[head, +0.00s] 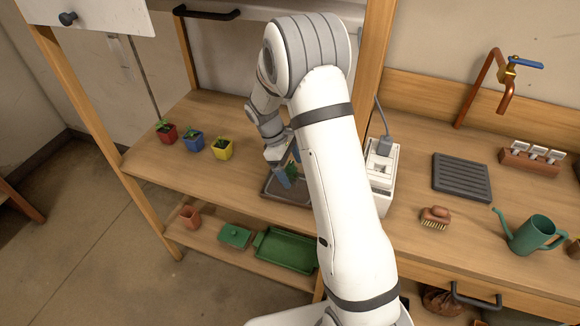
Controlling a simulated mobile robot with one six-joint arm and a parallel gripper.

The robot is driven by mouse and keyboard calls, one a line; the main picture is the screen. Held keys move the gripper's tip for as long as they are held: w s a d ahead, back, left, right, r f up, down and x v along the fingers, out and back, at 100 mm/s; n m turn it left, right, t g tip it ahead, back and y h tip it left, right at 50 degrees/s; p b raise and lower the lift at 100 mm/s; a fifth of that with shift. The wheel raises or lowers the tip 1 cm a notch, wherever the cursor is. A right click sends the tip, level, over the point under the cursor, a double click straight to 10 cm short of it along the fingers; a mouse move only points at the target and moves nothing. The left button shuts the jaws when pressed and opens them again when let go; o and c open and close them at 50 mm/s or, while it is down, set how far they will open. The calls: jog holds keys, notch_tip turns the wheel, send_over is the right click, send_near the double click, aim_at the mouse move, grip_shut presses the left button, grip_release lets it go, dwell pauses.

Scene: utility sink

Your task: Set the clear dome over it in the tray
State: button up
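My gripper (284,172) points down over a dark tray (272,192) on the wooden bench, largely hidden behind my own white arm. Green leaves (293,168) show right beside the fingers, at or above the tray; what they grow from is hidden. I cannot make out a clear dome anywhere; it may be hidden by my arm or too faint to see. Whether the fingers are open or shut on something does not show.
Red (166,132), blue (193,140) and yellow (222,148) seedling pots stand left of the tray. A white device (382,165) stands close right of my arm. Further right are a ribbed black mat (461,178), brush (434,218) and green watering can (532,235).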

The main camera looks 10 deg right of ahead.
jog(key=shift+o, duration=1.3)
jog(key=shift+r, duration=0.15)
jog(key=b+v, duration=0.1)
jog(key=v, duration=1.1)
jog(key=shift+s, duration=0.15)
